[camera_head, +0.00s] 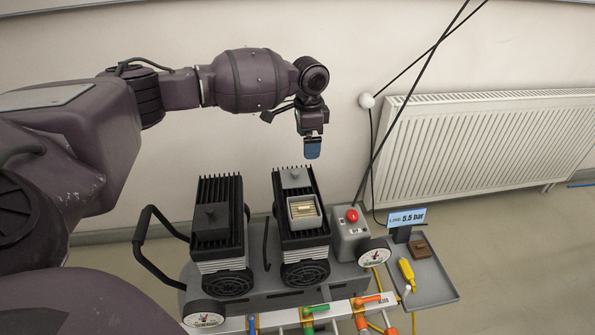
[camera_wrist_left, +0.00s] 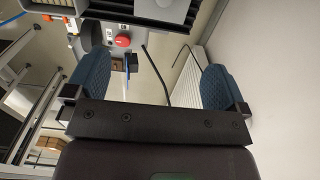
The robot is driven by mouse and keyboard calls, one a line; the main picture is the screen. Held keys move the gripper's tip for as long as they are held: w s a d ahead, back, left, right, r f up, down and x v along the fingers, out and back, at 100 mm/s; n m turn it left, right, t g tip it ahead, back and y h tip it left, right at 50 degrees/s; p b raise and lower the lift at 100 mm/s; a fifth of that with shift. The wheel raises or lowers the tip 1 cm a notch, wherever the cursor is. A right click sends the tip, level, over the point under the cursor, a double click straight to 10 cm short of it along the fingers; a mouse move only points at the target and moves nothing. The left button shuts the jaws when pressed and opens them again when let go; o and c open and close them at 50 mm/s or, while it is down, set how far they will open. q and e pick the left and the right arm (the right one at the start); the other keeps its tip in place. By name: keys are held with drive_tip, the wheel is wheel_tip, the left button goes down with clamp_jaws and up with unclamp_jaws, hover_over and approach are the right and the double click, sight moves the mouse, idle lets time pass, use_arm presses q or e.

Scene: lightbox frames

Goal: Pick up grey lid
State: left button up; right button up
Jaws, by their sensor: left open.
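A grey lid (camera_head: 294,176) with a small raised knob lies on the rear of the right black finned unit (camera_head: 287,238). In front of it on the same unit is an open grey box (camera_head: 305,212) with a pale, brass-coloured part inside. My left gripper (camera_head: 312,150) hangs pointing down, above and slightly right of the lid, apart from it. In the left wrist view, its two blue fingers (camera_wrist_left: 152,82) are spread with nothing between them. My right gripper is in neither view.
The left finned unit (camera_head: 220,247) carries a dark knobbed cover (camera_head: 210,220). A red button (camera_head: 352,215) tops a grey box; it also shows in the left wrist view (camera_wrist_left: 122,41). A side tray (camera_head: 432,289), a pressure sign (camera_head: 407,218), hanging cables and a radiator (camera_head: 480,150) stand right.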

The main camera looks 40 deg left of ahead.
use_arm(q)
drive_tip(key=b, duration=0.1)
hover_over(306, 176)
wheel_tip(306, 176, down, 5)
drive_tip(key=shift+d+r, duration=0.1)
drive_tip(key=shift+f+b, duration=0.3)
drive_tip(key=shift+f, duration=0.25)
wheel_tip(306, 176, down, 5)
drive_tip(key=shift+r+b, duration=0.1)
drive_tip(key=shift+b, duration=0.9)
drive_tip(key=c, duration=0.8)
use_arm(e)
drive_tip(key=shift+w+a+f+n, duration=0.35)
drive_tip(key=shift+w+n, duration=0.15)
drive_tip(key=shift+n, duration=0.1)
use_arm(q)
drive_tip(key=shift+r, duration=0.15)
